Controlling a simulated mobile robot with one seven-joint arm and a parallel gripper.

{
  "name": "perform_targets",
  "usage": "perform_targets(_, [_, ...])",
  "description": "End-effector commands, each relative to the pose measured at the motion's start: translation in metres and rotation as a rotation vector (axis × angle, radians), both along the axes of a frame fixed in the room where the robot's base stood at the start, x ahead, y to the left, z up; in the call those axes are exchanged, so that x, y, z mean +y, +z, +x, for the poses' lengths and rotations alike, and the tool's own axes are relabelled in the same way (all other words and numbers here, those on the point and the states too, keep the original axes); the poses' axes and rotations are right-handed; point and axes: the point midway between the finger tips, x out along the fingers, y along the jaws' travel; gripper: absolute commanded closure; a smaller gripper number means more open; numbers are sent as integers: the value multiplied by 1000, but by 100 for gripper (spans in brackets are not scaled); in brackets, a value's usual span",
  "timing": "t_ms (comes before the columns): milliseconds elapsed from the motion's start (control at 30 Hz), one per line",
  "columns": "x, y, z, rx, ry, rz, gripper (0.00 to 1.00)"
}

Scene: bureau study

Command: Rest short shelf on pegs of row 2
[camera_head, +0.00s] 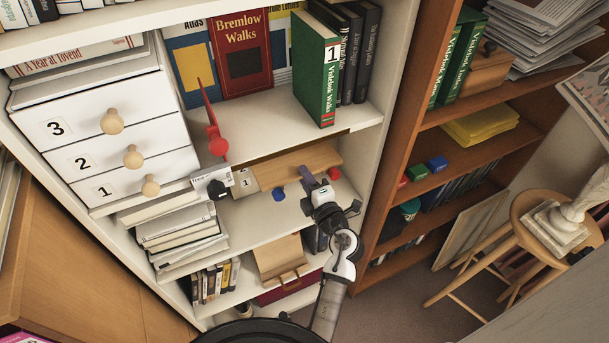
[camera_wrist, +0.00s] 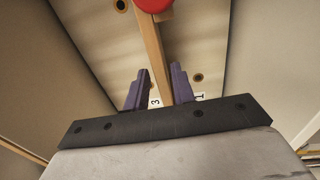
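The short shelf is a light wooden board (camera_head: 300,166) in the middle bay of the white bookcase, its far part in shadow. My gripper (camera_head: 308,178) reaches in from the front, at the board's front edge. In the wrist view the board (camera_wrist: 155,50) shows edge-on as a narrow strip between the purple fingers of my gripper (camera_wrist: 160,78), which appear shut on it. A blue peg (camera_head: 278,193) and a red peg (camera_head: 334,173) show near the board. A red round end (camera_wrist: 153,4) is at the top of the wrist view. I cannot tell whether the board touches any peg.
A card marked 1 (camera_head: 243,178) and a black knob-like thing (camera_head: 215,188) are at the bay's left. White numbered drawers (camera_head: 85,150) and stacked books (camera_head: 185,235) are left. A pale panel (camera_wrist: 100,45) has holes.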

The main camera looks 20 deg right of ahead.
Motion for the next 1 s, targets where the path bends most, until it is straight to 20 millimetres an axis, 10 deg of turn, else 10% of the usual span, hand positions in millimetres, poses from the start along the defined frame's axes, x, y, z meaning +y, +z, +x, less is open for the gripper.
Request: perform_targets(1000, [-2, 0, -41, 0, -1, 0, 75])
